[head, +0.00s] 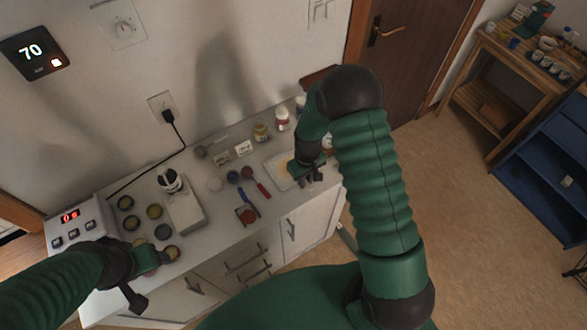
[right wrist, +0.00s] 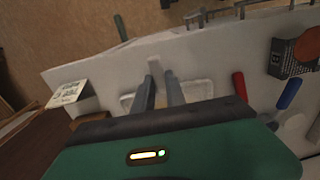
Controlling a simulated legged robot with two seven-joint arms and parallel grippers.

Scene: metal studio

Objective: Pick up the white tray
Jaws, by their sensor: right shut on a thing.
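The white tray (head: 276,172) lies on the white counter near its right end, with something yellow showing on it in the head view. My right gripper (head: 311,180) is at the tray's right side, fingers pointing down. In the right wrist view my right gripper (right wrist: 163,88) has its two dark fingers close together over the edge of the white tray (right wrist: 197,89), shut on it. The fingers hide part of the tray. My left gripper (head: 150,275) is over the counter's left front edge, away from the tray; its jaw gap is unclear.
Jars (head: 261,132) and white cards (head: 243,149) stand behind. Several round tins (head: 154,212) are at the left.

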